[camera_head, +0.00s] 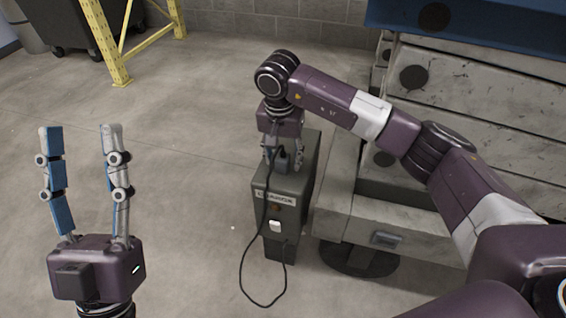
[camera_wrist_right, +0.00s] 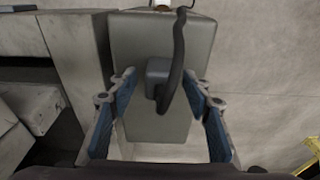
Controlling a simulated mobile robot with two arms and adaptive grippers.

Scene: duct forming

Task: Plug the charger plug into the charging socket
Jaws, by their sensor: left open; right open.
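The charger plug is a dark block (camera_head: 283,160) with a black cable, on top of a grey charger box (camera_head: 290,180). In the right wrist view the plug (camera_wrist_right: 158,76) lies between the blue-padded fingers of my right gripper (camera_wrist_right: 160,80), with a gap on both sides. My right gripper (camera_head: 282,155) is open over the box top and partly hidden by its wrist. A small white fitting (camera_head: 275,226) on the box front is perhaps the charging socket; its detail is too small to tell. My left gripper (camera_head: 82,130) is open and empty, pointing up, far left of the box.
The black cable (camera_head: 242,270) loops down near the floor and back up to the box. A worn pale cabinet (camera_head: 340,205) with a round dark foot stands close at the right. A yellow frame (camera_head: 115,60) stands at the back left. The floor left of the box is clear.

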